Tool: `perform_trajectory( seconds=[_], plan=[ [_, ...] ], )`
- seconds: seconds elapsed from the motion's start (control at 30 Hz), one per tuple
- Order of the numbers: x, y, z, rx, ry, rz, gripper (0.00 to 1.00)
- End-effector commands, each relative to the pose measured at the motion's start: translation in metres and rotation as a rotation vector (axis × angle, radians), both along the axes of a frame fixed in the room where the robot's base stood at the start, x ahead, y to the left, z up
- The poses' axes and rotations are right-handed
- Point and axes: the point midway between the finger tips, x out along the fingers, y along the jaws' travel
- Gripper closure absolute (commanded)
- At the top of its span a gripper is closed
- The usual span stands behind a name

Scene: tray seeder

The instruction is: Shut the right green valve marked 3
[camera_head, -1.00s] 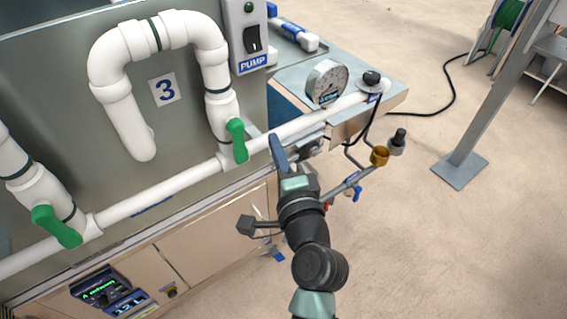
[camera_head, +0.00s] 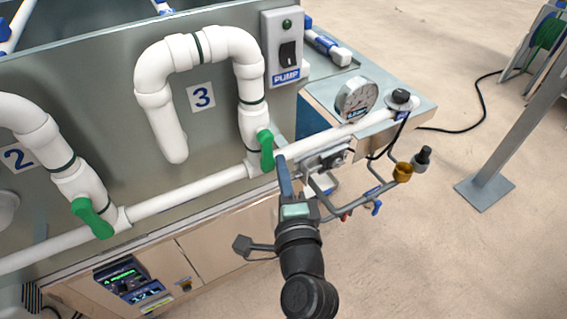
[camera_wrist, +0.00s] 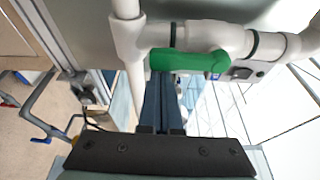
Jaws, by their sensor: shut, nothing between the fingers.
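The right green valve handle (camera_head: 266,150) sits low on the white pipe loop beside the label 3 (camera_head: 201,97). It lies roughly in line with the upright pipe. In the wrist view the green handle (camera_wrist: 190,62) runs across the picture, alongside the white pipe, just beyond my fingertips. My gripper (camera_head: 282,162) is shut and empty, just right of the handle in the head view. In the wrist view the closed fingers (camera_wrist: 163,85) point at the handle's underside. I cannot tell whether they touch it.
A second green valve (camera_head: 92,218) is at the left, near the label 2 (camera_head: 18,156). A white horizontal pipe (camera_head: 190,202) runs below both valves. The pump switch box (camera_head: 285,48) stands above right, with a pressure gauge (camera_head: 357,100) further right. Open floor lies to the right.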

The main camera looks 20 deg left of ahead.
Motion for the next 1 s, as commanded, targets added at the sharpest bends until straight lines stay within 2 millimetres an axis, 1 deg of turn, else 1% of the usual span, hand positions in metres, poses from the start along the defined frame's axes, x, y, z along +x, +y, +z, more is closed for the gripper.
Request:
perform_trajectory(
  seconds=[0.57, 0.77, 1.0],
  plan=[
    [-0.006, 0.005, 0.002, 0.066, 0.088, 0.003, 1.0],
    [-0.013, 0.01, 0.006, 0.137, 0.179, 0.003, 1.0],
    [-0.025, 0.02, 0.01, 0.27, 0.353, 0.003, 1.0]
  ],
)
